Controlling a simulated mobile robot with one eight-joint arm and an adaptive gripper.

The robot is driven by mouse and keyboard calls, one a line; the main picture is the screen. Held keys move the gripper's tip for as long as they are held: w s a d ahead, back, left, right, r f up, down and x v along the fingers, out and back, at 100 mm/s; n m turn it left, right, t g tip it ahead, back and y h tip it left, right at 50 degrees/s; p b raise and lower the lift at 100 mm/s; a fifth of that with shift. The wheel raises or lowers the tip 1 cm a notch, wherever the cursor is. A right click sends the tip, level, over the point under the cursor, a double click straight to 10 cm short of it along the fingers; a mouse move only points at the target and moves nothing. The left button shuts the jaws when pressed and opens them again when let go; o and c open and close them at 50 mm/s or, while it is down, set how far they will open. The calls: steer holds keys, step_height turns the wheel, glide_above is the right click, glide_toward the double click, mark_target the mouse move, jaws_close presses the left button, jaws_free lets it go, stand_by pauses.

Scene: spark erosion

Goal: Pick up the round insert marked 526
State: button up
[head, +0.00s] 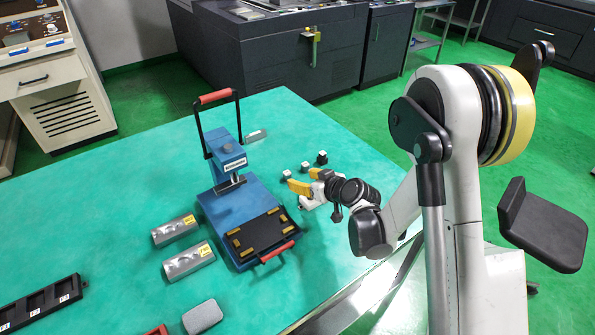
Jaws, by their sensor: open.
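My gripper (308,181), with yellow-orange fingers, is open over the right part of the green table (330,130). Several small dark and white pieces stand just beyond it, among them one at the right (321,157), one in the middle (304,166) and one at the left (286,174). A white piece (308,203) lies just below the gripper, partly covered by it. Two grey metal blocks with yellow labels, an upper one (172,232) and a lower one (185,264), lie farther left. No marking is readable, so I cannot tell which thing is the insert 526.
A blue press (215,205) with a red-topped handle stands left of my gripper. A black slotted rack (38,303) and a grey rounded block (202,316) lie at the front left. A small metal block (257,136) lies behind the press. The table's far right is clear.

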mark_target(289, 175)
steer(key=b+x, duration=0.4)
steer(key=x, duration=0.6)
steer(key=shift+f, duration=0.35)
steer(key=shift+w+a+b, duration=0.2)
steer(key=shift+w+b, duration=0.1)
steer(key=shift+c, duration=0.5)
jaws_close()
